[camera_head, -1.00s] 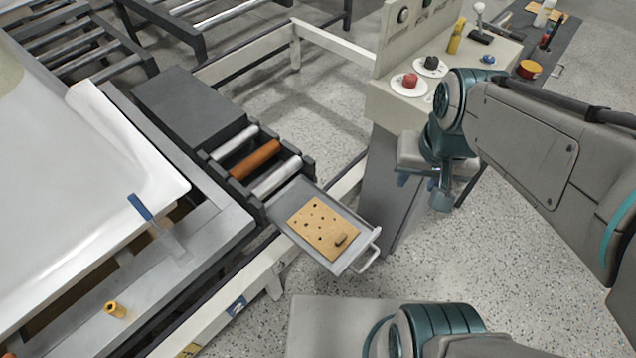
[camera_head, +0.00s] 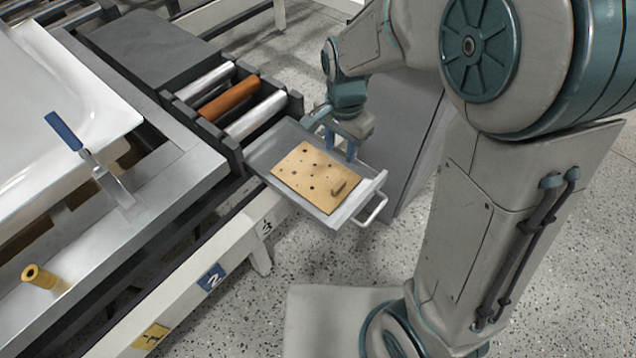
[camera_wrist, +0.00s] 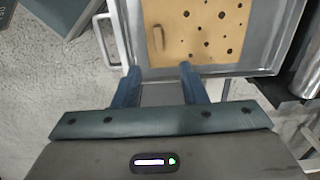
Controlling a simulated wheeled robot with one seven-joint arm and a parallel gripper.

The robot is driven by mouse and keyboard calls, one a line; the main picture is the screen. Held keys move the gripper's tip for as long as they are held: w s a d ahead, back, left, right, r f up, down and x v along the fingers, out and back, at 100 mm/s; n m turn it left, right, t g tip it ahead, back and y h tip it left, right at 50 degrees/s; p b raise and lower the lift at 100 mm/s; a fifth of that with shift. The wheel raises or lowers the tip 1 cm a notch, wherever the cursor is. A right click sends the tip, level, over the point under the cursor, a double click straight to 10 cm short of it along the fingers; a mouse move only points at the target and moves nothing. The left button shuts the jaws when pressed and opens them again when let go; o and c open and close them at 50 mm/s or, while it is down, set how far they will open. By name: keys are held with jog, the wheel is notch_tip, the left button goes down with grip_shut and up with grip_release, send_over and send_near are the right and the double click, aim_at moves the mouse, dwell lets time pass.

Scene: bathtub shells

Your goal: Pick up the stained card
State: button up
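The stained card (camera_head: 306,172) is tan with several dark spots and a brown tab near one end. It lies flat on a grey metal tray (camera_head: 262,157) with a wire handle. The card also shows in the wrist view (camera_wrist: 215,55), with the tab (camera_wrist: 158,38) at its left. My gripper (camera_head: 338,140) is at the tray's far side, close to its edge. In the wrist view its two blue fingers (camera_wrist: 158,82) are spread apart with nothing between them, near the card's lower edge. I cannot tell how high the fingertips are above the tray.
Rollers, one orange (camera_head: 230,99), stand left of the tray. A blue-handled scraper (camera_head: 88,158) and a yellow roll (camera_head: 38,276) are on the grey ledge beside the white tub shell (camera_head: 60,95). Speckled floor is open in front of the tray handle.

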jog(key=b, duration=0.3)
send_over(338, 186)
jog(key=f, duration=0.9)
jog(key=shift+w+a, duration=0.15)
jog(key=shift+w, duration=0.05)
jog(key=shift+s+d+f+b, duration=0.1)
jog(key=shift+f+b, duration=0.75)
jog(key=shift+f, duration=0.5)
jog(key=shift+s+d+f+b, duration=0.1)
jog(key=shift+f+b, duration=0.7)
jog(key=shift+f, duration=0.5)
jog(key=shift+r, duration=0.1)
grip_shut()
